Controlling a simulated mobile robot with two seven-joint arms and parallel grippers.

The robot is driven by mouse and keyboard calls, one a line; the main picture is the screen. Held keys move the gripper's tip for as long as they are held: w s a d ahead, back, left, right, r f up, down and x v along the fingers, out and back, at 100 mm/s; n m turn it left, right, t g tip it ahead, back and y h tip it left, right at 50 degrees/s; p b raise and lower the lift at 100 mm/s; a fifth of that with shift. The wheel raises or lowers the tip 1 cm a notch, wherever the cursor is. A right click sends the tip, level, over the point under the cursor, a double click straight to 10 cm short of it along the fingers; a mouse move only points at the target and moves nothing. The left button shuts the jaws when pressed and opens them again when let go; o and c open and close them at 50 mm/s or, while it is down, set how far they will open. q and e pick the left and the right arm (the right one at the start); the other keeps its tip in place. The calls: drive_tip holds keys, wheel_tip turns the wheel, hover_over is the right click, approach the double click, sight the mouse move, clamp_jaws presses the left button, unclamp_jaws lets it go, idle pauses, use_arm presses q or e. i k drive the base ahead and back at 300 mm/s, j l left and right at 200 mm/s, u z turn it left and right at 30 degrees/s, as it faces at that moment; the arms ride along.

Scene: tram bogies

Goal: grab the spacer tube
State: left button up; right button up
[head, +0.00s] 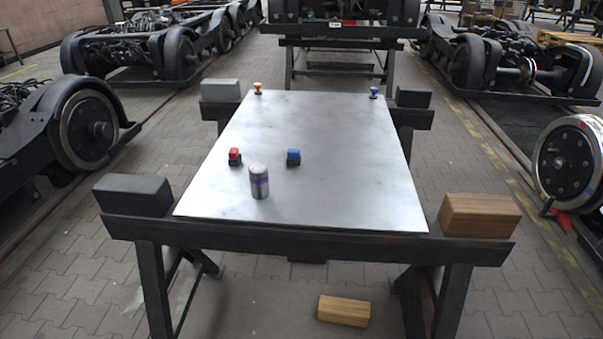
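A short grey cylinder with a purple band (259,182), which looks like the spacer tube, stands upright on the metal tabletop (340,195), near its front edge and left of the middle. Its top looks pale; I cannot tell whether it is hollow. Nothing touches it. Neither of my grippers shows in the head view.
A red-and-black block (235,156) and a blue-and-black block (293,157) sit just behind the cylinder. An orange-topped knob (257,88) and a blue-topped knob (374,92) stand at the far corners. Wooden block (480,215) flanks the front right. The right tabletop is clear.

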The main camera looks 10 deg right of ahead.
sight(258, 171)
drive_tip(key=i+j+z, duration=0.15)
drive_tip(key=z, duration=0.2)
drive_tip(key=j+z, duration=0.35)
drive_tip(key=i+j+z, duration=0.1)
drive_tip(key=j+z, duration=0.25)
